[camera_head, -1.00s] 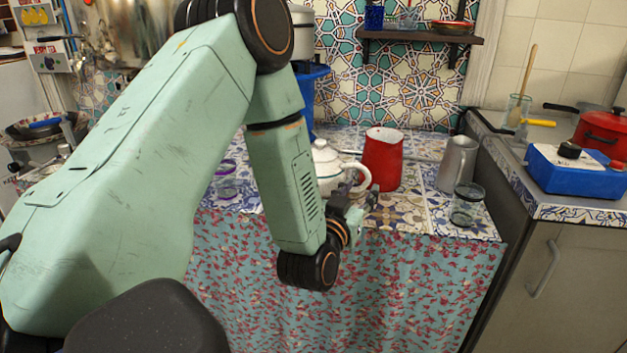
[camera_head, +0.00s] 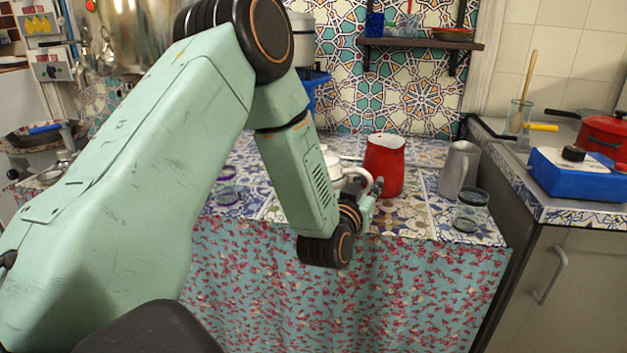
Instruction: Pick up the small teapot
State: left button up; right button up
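The small white teapot (camera_head: 332,164) stands on the tiled table, mostly hidden behind my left arm. Only part of its lid and body and its curved white handle (camera_head: 362,174) show, to the right of the arm. My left gripper (camera_head: 370,196) is at the table's front edge, right by the handle. It is small and partly hidden by its own wrist, so I cannot tell whether its fingers are open, shut or touching the handle. My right gripper is not in view.
A red jug (camera_head: 385,166) stands just right of the teapot. A grey metal pitcher (camera_head: 458,168) and glass jars (camera_head: 470,208) are further right. A purple-rimmed glass (camera_head: 227,185) is left. A wall shelf (camera_head: 420,43) hangs behind. The patterned cloth (camera_head: 400,290) hangs below the table's front.

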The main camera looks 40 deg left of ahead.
pick_arm(q)
jog(key=shift+d+r, duration=0.1)
jog(key=shift+d, duration=0.05)
grip_shut()
jog(key=shift+r, duration=0.1)
dwell(0.5)
